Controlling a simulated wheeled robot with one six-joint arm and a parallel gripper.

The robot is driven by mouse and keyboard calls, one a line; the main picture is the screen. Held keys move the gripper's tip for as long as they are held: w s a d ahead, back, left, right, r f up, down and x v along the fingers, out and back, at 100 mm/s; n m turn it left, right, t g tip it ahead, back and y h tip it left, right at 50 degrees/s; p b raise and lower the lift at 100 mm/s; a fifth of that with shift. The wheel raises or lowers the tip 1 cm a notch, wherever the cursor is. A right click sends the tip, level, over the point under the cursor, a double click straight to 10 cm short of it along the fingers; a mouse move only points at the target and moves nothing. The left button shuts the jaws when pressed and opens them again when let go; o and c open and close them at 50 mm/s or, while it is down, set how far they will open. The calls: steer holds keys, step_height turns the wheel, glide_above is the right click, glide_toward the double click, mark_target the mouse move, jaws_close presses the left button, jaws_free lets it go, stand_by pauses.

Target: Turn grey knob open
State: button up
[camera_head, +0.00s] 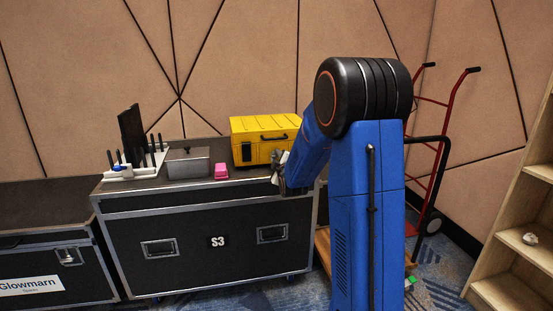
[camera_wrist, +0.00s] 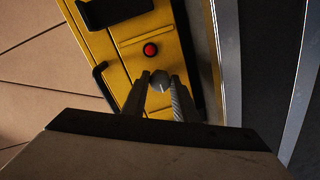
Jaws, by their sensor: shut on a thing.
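The grey knob (camera_wrist: 159,82) shows in the wrist view between my fingertips, on the side of a yellow case (camera_wrist: 128,62). My gripper (camera_wrist: 160,90) is shut on the knob, with one finger on each side of it. In the head view the yellow case (camera_head: 262,128) stands on a black flight case, and my gripper (camera_head: 277,168) is at its front right. The knob is hidden there by my gripper and arm. How far the knob is turned cannot be told.
A red button (camera_wrist: 151,50) sits just beyond the knob on the yellow case. On the black flight case (camera_head: 180,237) also stand a grey box (camera_head: 188,164), a pink block (camera_head: 221,171) and a white rack (camera_head: 128,172). A red hand truck (camera_head: 446,132) and a wooden shelf (camera_head: 513,235) stand to the right.

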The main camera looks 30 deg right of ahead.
steer(key=o, duration=1.1)
steer(key=shift+c, duration=0.2)
steer(key=shift+s, duration=0.1)
steer(key=v, duration=1.7)
steer(key=shift+s+a, duration=0.1)
steer(key=s+a+f+m+g+y, duration=0.25)
steer(key=s+a+m+g, duration=0.35)
steer(key=s+a, duration=0.7)
steer(key=s+a+m+g+y, duration=0.1)
steer(key=s+a+g, duration=0.1)
steer(key=s, duration=0.9)
steer(key=s+a+f+m+g+y, duration=0.1)
steer(key=s+g, duration=0.3)
steer(key=s, duration=0.7)
steer(key=shift+s+a+m, duration=0.25)
steer(key=shift+a+m, duration=0.45)
steer(key=shift+m, duration=0.1)
